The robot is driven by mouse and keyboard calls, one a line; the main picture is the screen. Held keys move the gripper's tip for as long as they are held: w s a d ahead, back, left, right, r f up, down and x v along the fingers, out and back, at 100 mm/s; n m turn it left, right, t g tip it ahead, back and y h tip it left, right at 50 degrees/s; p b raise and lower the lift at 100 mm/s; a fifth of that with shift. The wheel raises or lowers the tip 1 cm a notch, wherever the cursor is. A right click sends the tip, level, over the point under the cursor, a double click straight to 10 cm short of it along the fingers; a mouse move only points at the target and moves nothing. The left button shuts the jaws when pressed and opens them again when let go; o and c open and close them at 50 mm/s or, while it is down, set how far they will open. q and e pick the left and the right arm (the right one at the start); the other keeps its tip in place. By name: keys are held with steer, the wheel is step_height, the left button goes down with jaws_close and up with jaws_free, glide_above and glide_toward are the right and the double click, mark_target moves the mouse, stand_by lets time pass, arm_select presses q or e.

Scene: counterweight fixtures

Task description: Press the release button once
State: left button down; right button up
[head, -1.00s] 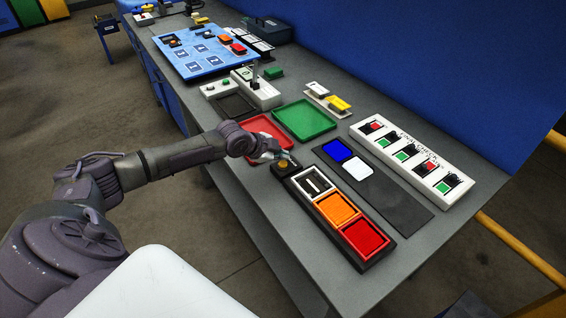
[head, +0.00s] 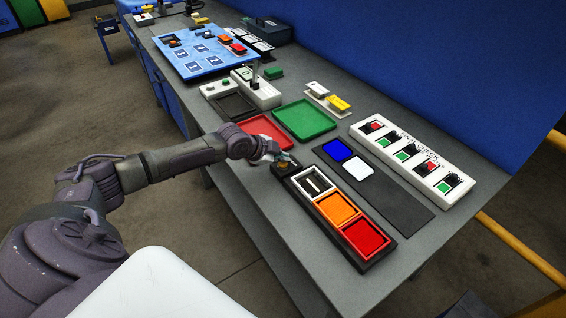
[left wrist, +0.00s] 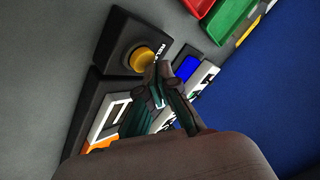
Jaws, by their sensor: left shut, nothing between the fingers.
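The release button is a round yellow-orange button (left wrist: 139,57) on a black housing (left wrist: 115,38) with partly hidden white lettering. My right gripper is not in view.
The unit holds white, orange (head: 337,209) and red (head: 365,238) square trays. A red tray (head: 264,127) and a green tray (head: 304,119) lie beyond my gripper. A dark mat (head: 392,194) and a white check panel (head: 412,158) lie to the right.

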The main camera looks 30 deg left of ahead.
mark_target(282, 164)
arm_select(q)
steer(key=shift+f+b, duration=0.3)
steer(key=shift+f, duration=0.2)
steer(key=shift+r, duration=0.1)
stand_by(0.5)
steer(key=shift+r+p, duration=0.85)
steer(key=shift+r, duration=0.05)
step_height(282, 164, up, 5)
steer(key=p, duration=0.4)
stand_by(0.5)
